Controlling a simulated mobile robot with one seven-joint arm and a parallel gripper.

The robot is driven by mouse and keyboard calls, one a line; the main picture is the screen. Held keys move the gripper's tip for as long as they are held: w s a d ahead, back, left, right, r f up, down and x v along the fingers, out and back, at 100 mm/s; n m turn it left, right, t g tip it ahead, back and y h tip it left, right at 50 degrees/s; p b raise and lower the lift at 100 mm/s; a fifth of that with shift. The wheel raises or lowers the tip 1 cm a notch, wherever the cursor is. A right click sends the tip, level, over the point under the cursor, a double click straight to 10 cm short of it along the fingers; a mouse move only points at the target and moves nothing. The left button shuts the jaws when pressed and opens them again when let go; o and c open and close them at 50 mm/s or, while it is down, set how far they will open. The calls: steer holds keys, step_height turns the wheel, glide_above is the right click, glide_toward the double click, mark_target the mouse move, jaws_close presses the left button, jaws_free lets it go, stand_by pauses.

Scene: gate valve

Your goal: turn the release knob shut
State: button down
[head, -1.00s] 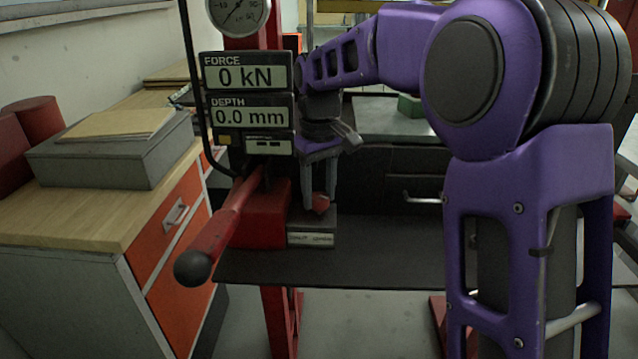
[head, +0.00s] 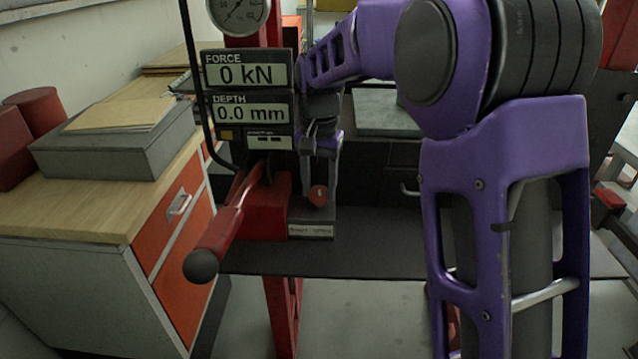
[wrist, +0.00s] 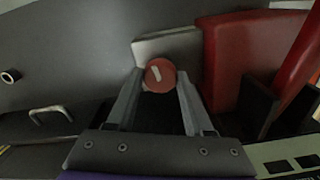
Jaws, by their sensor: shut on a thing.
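The release knob (head: 318,195) is a small red round knob on the front of the grey block (head: 312,231), below the display panel. It also shows in the wrist view as a red disc (wrist: 159,75) with a short pale mark, slightly tilted. My gripper (head: 319,190) reaches down to it from above. In the wrist view my gripper (wrist: 158,82) has one finger on each side of the knob, shut on it. The knob's stem is hidden.
A red pump lever (head: 222,230) with a black ball end juts out to the left of the knob. The display panel (head: 249,100) reads 0 kN and 0.0 mm. A wooden-topped cabinet (head: 90,215) stands at the left. A dark shelf (head: 350,255) lies below.

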mark_target(319, 190)
steer(key=shift+m, duration=1.2)
steer(key=shift+c, duration=1.4)
jaws_free()
step_height(319, 190, up, 17)
steer(key=shift+r, duration=0.2)
